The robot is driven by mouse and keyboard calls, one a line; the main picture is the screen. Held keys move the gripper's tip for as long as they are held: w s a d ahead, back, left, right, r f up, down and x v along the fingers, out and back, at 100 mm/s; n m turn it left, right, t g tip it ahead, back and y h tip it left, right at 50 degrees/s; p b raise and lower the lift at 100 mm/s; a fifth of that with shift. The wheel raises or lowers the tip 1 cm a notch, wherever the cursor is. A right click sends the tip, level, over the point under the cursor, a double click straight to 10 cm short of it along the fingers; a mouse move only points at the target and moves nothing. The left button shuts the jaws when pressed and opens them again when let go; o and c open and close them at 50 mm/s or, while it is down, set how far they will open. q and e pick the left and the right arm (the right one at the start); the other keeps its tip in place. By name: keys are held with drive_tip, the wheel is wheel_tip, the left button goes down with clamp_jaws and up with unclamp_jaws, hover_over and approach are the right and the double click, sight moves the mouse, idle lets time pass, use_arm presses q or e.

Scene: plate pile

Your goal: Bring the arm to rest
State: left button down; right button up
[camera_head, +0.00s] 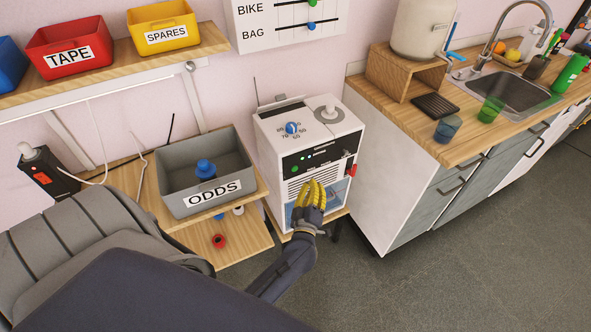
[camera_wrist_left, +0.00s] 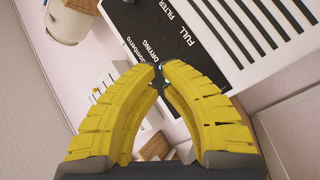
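My left gripper (camera_head: 312,188) has yellow ribbed fingers and stands in front of the lower front of a white machine (camera_head: 345,142). In the left wrist view the fingertips (camera_wrist_left: 160,69) all but meet, with nothing seen held between them. The machine's dark labelled panel (camera_wrist_left: 190,35) and its slotted vents lie beyond the fingertips. I cannot tell whether the fingers touch the machine. My left arm (camera_head: 130,285) comes in from the lower left and covers part of the view. My right gripper is not in view.
A grey ODDS bin (camera_head: 180,205) holding a blue item (camera_head: 205,169) stands on a wooden shelf left of the machine. A sink counter (camera_head: 400,105) with cups (camera_head: 447,128) is on the right. A red ring (camera_head: 218,241) lies on the lower shelf. The floor (camera_head: 470,260) at right is clear.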

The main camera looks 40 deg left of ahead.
use_arm(q)
drive_tip(key=shift+s+d, duration=0.1)
drive_tip(key=shift+d, duration=0.1)
drive_tip(key=shift+d, duration=0.1)
idle(0.4)
drive_tip(key=d+f+m+h, duration=0.7)
drive_tip(key=f, duration=0.6)
drive_tip(key=s+d+f+m+g+h, duration=0.1)
drive_tip(key=s+d+f+m+g, duration=0.15)
drive_tip(key=s+f, duration=0.45)
drive_tip(key=s+d+f+m+g+h, duration=0.1)
drive_tip(key=s+f+m+g, duration=0.2)
drive_tip(key=f, duration=0.9)
drive_tip(key=s+a+f+m+g, duration=0.2)
drive_tip(key=s+f, duration=0.5)
drive_tip(key=s, duration=0.5)
drive_tip(key=s+a+f+m+g, duration=0.2)
drive_tip(key=s+f+g, duration=0.2)
drive_tip(key=s, duration=0.9)
drive_tip(key=s+a+f+m+g+y, duration=0.1)
drive_tip(key=s+a+f+m+g, duration=0.1)
drive_tip(key=s+f, duration=0.8)
drive_tip(key=s+a+g, duration=0.1)
drive_tip(key=s+g, duration=0.1)
drive_tip(key=s, duration=0.1)
drive_tip(key=shift+f, duration=0.3)
